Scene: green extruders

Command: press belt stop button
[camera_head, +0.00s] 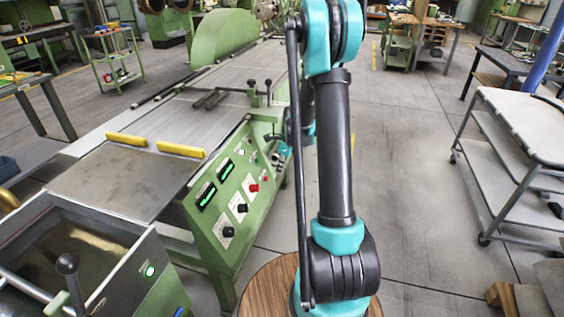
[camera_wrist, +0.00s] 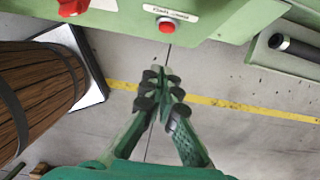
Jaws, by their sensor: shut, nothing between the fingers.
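A round red button (camera_wrist: 166,25) in a pale ring sits on a green panel edge at the top of the wrist view. A small white label (camera_wrist: 170,12) beside it is too small to read surely. My gripper (camera_wrist: 160,80) is shut and empty, its black-padded fingertips together. In the wrist picture the tips lie just below the button, with a gap, not visibly touching it. In the head view the sloped green control panel (camera_head: 232,205) stands left of my arm. My arm hides part of the machine there, and my fingertips cannot be made out.
A red knob (camera_wrist: 72,7) is left of the button in the wrist view. A brown wooden barrel-like thing (camera_wrist: 40,85) stands at left. The panel carries black knobs (camera_head: 242,208) and green displays (camera_head: 208,196). A grey cart (camera_head: 520,150) stands right; floor between is clear.

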